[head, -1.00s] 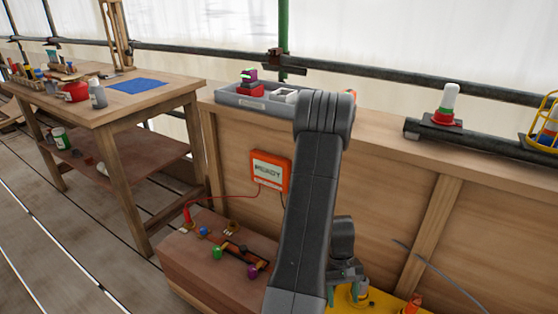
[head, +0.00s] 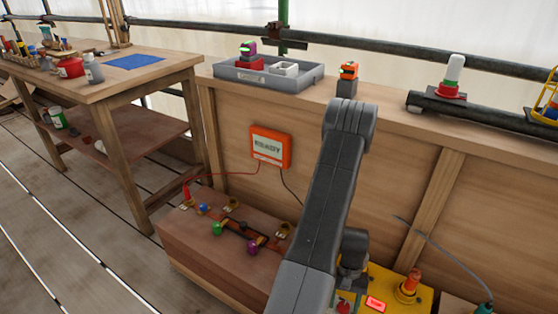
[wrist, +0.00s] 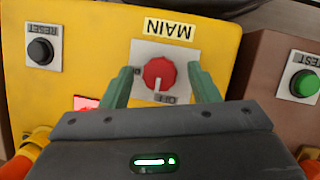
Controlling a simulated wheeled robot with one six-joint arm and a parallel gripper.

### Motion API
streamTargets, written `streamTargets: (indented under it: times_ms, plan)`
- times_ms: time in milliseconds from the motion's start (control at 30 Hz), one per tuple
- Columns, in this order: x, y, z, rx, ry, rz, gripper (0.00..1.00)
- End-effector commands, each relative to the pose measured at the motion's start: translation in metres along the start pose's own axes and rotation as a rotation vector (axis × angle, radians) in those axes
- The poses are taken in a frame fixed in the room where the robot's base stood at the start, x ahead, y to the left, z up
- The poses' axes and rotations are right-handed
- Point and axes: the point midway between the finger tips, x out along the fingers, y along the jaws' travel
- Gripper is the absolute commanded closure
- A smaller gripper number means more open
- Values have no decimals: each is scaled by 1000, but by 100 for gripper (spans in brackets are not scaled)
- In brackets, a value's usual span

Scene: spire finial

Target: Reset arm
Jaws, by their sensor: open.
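In the wrist view, a yellow box (wrist: 90,40) carries a red rotary knob (wrist: 160,74) on a white plate under an upside-down MAIN label. The knob's white pointer points down in the picture, next to the OFF mark. My gripper (wrist: 161,82) is open, with one green finger on each side of the knob. I cannot tell whether either finger touches it. In the head view, the yellow box (head: 424,296) sits low at right, partly hidden by my arm. My gripper's fingers are not clear there.
A black RESET button (wrist: 41,50) and a partly hidden lit red light (wrist: 86,102) are on the yellow box. A green TEST button (wrist: 305,83) is on a brown box at right. A READY display (head: 269,146) hangs on the wooden wall. A grey tray (head: 240,83) stands on the ledge.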

Motion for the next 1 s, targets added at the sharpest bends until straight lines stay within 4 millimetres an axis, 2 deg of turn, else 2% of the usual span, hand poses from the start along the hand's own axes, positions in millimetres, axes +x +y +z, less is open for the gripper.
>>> streamTargets:
  times_ms: [700, 1000]
  plan:
    - [1, 6, 1, 882, -44, -366, 45]
    - [2, 7, 2, 1054, -52, -436, 45]
